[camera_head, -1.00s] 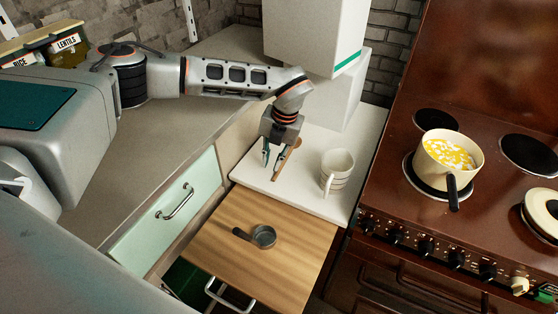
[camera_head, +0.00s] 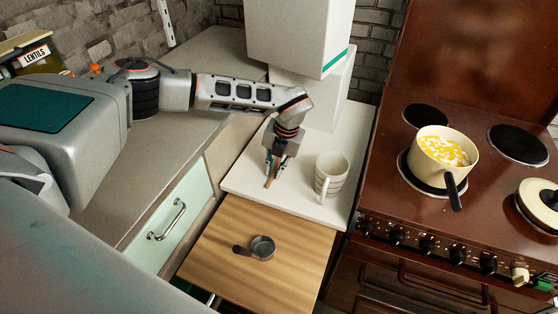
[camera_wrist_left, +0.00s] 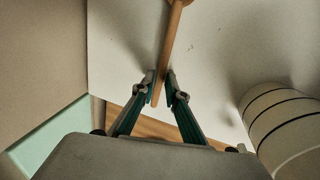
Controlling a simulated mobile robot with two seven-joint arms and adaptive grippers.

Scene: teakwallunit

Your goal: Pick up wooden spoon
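The wooden spoon (camera_wrist_left: 172,42) lies on the white counter top, seen in the left wrist view with its handle running down between my fingers. In the head view only part of its handle (camera_head: 268,184) shows below the gripper; the rest is hidden. My left gripper (camera_head: 273,175) points down at the handle. In the left wrist view the left gripper's (camera_wrist_left: 161,82) fingertips stand close on both sides of the handle. I cannot tell whether they press on it. My right gripper is not in view.
A striped mug (camera_head: 331,178) stands close to the right of the gripper. White boxes (camera_head: 315,95) stand behind. A pulled-out wooden board (camera_head: 215,250) with a small pan (camera_head: 262,247) is in front. The stove (camera_head: 385,185) with a yellow pot (camera_head: 430,165) is at right.

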